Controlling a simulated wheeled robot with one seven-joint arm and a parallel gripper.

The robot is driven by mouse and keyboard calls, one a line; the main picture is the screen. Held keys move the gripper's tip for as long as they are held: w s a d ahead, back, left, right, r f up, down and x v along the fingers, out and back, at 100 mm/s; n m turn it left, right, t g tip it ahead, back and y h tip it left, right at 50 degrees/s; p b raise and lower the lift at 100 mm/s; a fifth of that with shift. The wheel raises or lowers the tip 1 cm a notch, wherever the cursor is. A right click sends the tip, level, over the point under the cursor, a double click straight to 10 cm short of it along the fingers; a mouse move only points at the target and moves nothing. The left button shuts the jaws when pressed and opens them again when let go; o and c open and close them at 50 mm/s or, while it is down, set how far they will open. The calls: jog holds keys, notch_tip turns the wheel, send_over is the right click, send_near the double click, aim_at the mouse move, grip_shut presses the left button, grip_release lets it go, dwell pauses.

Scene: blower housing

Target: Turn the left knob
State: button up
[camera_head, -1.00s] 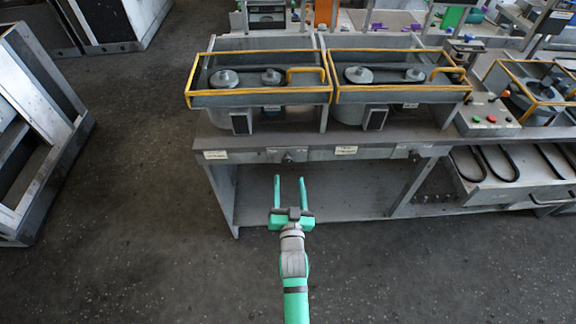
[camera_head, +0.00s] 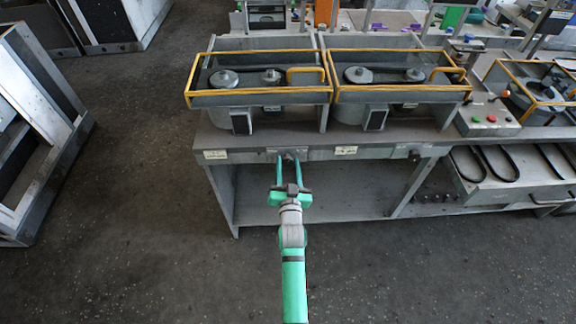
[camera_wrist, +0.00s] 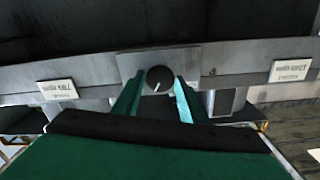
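The left knob (camera_wrist: 159,78) is a dark round dial with a short white mark, set in a metal plate on the front rail of the bench. In the wrist view its mark points down and slightly left. My green gripper (camera_head: 289,159) is at the front rail, with one finger on each side of the knob. The fingers are apart in the wrist view (camera_wrist: 158,80), and I cannot tell whether they touch the knob. A second knob (camera_head: 413,154) is further right on the rail.
White labels (camera_head: 215,155) (camera_head: 346,150) flank the plate on the rail. Above stand two blower housings with yellow-edged guards (camera_head: 258,98) (camera_head: 400,96). Below the rail is an open shelf (camera_head: 330,208). The floor in front is clear.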

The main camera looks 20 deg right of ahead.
jog(key=c, duration=0.6)
jog(key=shift+o, duration=0.2)
jog(key=shift+n, duration=0.3)
jog(key=n, duration=0.4)
jog(key=shift+n, duration=0.4)
jog(key=o, duration=1.1)
jog(key=shift+c, duration=0.2)
